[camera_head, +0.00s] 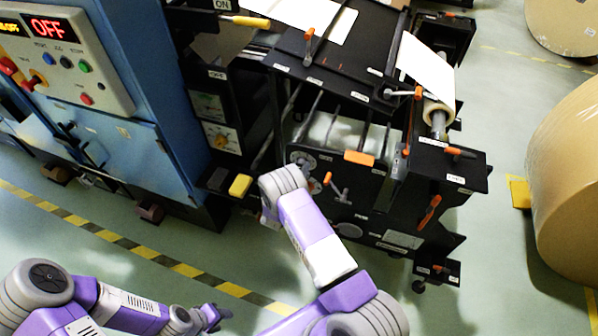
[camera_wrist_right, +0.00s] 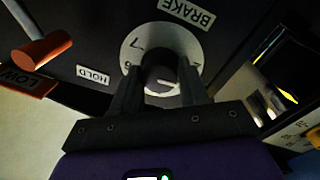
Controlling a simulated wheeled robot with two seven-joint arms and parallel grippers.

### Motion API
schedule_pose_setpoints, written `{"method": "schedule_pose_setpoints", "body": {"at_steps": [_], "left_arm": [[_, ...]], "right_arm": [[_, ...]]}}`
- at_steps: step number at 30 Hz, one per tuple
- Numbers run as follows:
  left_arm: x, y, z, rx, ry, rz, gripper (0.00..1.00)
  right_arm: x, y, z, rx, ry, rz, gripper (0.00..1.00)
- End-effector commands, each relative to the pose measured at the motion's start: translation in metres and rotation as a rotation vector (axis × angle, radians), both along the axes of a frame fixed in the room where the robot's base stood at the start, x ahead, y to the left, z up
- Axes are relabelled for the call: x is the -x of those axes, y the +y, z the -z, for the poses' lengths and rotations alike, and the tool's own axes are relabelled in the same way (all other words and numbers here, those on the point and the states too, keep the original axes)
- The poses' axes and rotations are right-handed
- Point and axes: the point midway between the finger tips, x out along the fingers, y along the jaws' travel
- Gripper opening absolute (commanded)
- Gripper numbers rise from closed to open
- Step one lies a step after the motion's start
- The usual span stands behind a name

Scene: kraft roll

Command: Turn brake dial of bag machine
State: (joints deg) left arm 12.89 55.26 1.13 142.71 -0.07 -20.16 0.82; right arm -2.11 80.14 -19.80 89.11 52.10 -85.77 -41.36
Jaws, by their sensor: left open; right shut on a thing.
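The brake dial is a black knob (camera_wrist_right: 158,68) on a pale round number plate (camera_wrist_right: 186,42) in the right wrist view. A BRAKE label (camera_wrist_right: 187,12), upside down, sits beside it. My right gripper (camera_wrist_right: 160,80) is shut on the knob, one finger on each side, and hides part of the plate. In the head view my right arm covers the dial and its gripper at the front of the black bag machine (camera_head: 375,215). My left gripper (camera_head: 213,317) is open and empty, low over the floor and away from the machine.
A HOLD label (camera_wrist_right: 93,75) and an orange-tipped lever (camera_wrist_right: 43,52) lie left of the dial. A blue cabinet (camera_head: 165,120) with an OFF display (camera_head: 48,27) stands left. A large kraft roll (camera_head: 570,180) stands right. Striped floor tape (camera_head: 130,247) crosses the front.

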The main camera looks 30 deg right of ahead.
Motion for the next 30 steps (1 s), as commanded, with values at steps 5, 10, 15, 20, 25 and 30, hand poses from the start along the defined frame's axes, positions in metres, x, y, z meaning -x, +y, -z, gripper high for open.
{"method": "schedule_pose_setpoints", "body": {"at_steps": [5,10,15,20,25,30], "left_arm": [[0.0000,0.0000,0.0066,0.000,0.000,0.000,0.45],[0.0000,0.0000,0.0098,0.000,0.000,0.000,0.45],[0.0000,0.0000,0.0115,0.000,0.000,0.000,0.45],[0.0000,0.0000,0.0122,0.000,0.000,0.000,0.45],[0.0000,0.0000,0.0122,0.000,0.000,0.000,0.45],[0.0000,-0.0001,0.0122,0.000,0.000,0.000,0.45]], "right_arm": [[0.0009,0.0000,0.0013,0.083,0.097,0.001,0.13],[0.0012,-0.0003,0.0012,0.140,0.165,0.000,0.13],[0.0015,-0.0005,0.0007,0.174,0.206,0.001,0.13],[0.0017,-0.0007,0.0007,0.189,0.224,0.001,0.13],[0.0018,-0.0007,0.0007,0.192,0.228,0.001,0.13],[0.0018,-0.0007,0.0007,0.192,0.228,0.001,0.13]]}}
